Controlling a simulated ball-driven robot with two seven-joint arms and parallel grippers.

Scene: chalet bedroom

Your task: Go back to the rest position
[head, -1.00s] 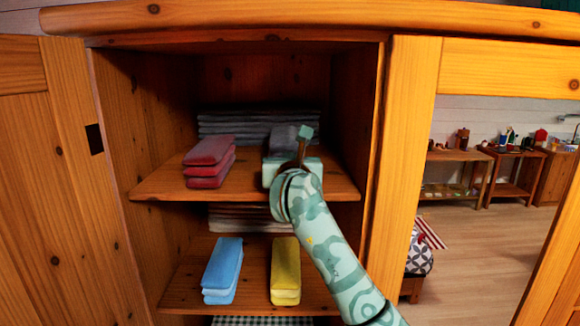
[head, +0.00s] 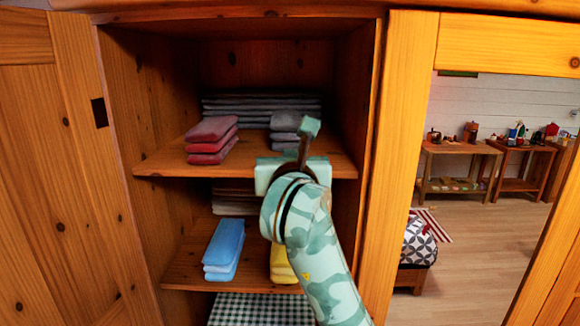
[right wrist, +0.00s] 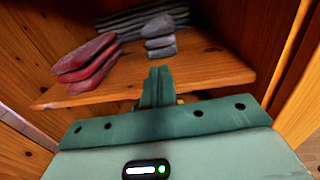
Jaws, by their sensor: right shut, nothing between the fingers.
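My right gripper (head: 307,132) is in front of the cabinet's upper shelf (head: 160,160), at its right part. Its fingers are shut with nothing between them; they also show together in the right wrist view (right wrist: 157,85). Behind it on the shelf lies a small stack of grey folded cloths (head: 284,127), partly hidden by the gripper in the head view and clear of the fingers in the right wrist view (right wrist: 160,38). My left gripper is not in view.
A red folded stack (head: 212,140) lies left on the upper shelf, with long grey cloths (head: 260,105) behind. Below are a blue stack (head: 223,248) and a yellow stack (head: 281,265), partly hidden by my arm. An open door (head: 60,170) stands left; a frame post (head: 400,150) stands right.

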